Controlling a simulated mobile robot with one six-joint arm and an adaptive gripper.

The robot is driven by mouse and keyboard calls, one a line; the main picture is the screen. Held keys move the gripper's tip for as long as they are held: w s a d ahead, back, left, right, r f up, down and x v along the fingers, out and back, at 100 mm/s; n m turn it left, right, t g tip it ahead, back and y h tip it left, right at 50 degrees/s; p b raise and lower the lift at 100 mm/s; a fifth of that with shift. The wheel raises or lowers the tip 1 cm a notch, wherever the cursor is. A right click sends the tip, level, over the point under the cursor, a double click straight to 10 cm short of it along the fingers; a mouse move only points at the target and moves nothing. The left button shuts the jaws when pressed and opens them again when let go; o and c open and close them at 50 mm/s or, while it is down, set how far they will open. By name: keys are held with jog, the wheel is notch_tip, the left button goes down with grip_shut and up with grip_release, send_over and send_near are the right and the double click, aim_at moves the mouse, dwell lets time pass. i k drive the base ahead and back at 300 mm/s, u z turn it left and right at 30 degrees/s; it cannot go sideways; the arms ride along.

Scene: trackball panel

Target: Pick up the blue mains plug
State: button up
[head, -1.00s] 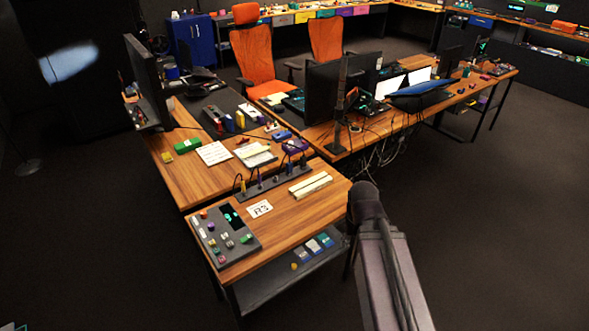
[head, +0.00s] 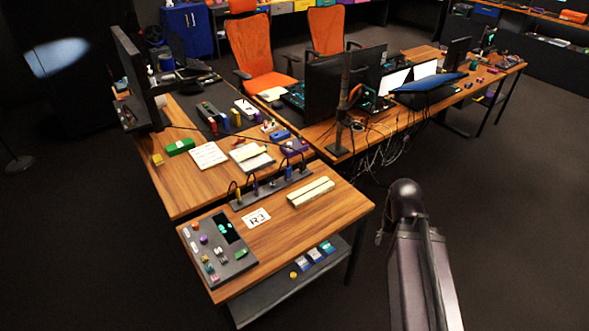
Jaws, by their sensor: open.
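A dark power strip (head: 246,199) lies along the back of the near wooden table, with several small corded plugs standing in it. One plug (head: 255,187) looks bluish-purple, but it is too small to tell whether it is the blue mains plug. My arm rises at the lower right, apart from the table. My gripper does not show in this view.
The near table (head: 310,222) also bears a dark control panel (head: 219,249), a white label card (head: 256,218) and a cream bar (head: 311,192). A lower shelf (head: 262,303) holds small items. Monitors and orange chairs (head: 263,50) stand behind. The floor right of the table is clear.

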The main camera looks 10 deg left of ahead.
aim_at(288, 169)
jog(key=z, duration=0.05)
jog(key=i, duration=0.9)
jog(key=u, duration=0.4)
